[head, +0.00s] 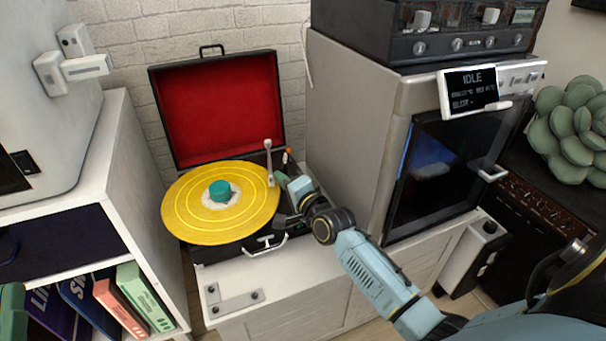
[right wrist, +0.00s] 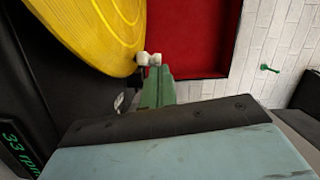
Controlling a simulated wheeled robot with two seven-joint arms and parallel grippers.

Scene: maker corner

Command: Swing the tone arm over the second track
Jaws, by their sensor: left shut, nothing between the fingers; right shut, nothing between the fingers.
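A yellow record (head: 240,222) with thin ring lines and a teal centre piece (head: 219,190) lies on the turntable in an open black case (head: 190,100). The pale tone arm (head: 268,160) runs along the record's right side, its near end at the record's outer edge in the head view. My right gripper (head: 282,181) is shut and empty, just right of that end. In the right wrist view its green fingertips (right wrist: 155,85) are close to pale knobs (right wrist: 148,59) at the record's rim; I cannot tell whether they touch. My left gripper (head: 12,310) is shut, only partly seen at the lower left corner.
The case's red-lined lid (head: 220,110) stands open behind the record. A grey machine with an IDLE display (head: 473,88) rises close on the right. A white shelf with books (head: 145,297) stands at left. The white top in front (head: 285,285) has bare room.

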